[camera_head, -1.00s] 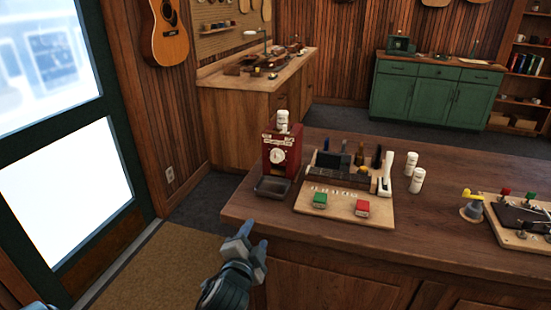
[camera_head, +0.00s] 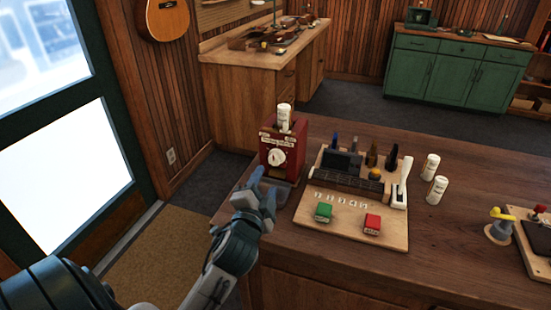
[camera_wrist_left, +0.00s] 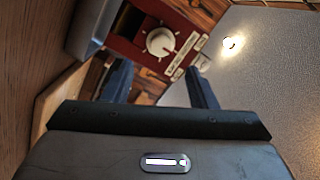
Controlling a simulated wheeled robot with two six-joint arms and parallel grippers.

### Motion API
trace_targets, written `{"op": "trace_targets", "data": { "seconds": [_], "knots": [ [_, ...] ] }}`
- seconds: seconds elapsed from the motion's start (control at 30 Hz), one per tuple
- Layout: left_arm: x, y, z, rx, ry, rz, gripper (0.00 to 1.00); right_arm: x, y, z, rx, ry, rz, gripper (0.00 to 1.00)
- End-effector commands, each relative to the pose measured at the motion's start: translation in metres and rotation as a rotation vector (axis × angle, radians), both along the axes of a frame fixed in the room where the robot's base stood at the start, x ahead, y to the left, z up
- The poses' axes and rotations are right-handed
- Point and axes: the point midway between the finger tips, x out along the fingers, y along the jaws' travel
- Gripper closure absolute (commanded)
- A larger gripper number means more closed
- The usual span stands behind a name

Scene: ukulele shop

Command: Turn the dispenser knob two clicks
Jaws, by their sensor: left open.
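A red dispenser (camera_head: 282,147) stands at the left end of the wooden counter, with a white bottle (camera_head: 284,113) on top. Its round white knob (camera_head: 276,157) is on the front face; it also shows in the left wrist view (camera_wrist_left: 160,42), with a pointer and marks around it. My left gripper (camera_head: 262,190) is open in front of and below the knob, apart from it, and covers part of the tray at the dispenser's foot. In the left wrist view its two fingers (camera_wrist_left: 161,85) are spread with nothing between them. My right gripper is not in view.
Two white bottles (camera_head: 430,168) stand farther right. A glass door (camera_head: 65,160) is at the left.

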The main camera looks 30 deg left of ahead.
Motion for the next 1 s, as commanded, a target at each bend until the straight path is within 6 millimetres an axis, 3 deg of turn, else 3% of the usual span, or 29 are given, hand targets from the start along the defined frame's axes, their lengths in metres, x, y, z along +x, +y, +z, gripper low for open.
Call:
{"op": "trace_targets", "data": {
  "seconds": [0.2, 0.4, 0.6, 0.87, 1.0],
  "knots": [
    [0.041, 0.014, 0.004, 0.002, 0.000, 0.000, 0.48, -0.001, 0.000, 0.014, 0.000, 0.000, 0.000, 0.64],
    [0.070, 0.024, 0.003, 0.001, -0.001, 0.000, 0.48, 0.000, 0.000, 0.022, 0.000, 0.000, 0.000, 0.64],
    [0.083, 0.028, 0.001, 0.000, 0.000, 0.000, 0.48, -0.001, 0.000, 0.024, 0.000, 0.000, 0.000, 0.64],
    [0.084, 0.028, 0.000, 0.000, 0.000, 0.000, 0.48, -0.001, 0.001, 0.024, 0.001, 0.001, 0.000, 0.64],
    [0.084, 0.028, 0.000, 0.000, 0.000, 0.000, 0.73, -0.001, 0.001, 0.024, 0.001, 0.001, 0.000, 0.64]
  ]
}}
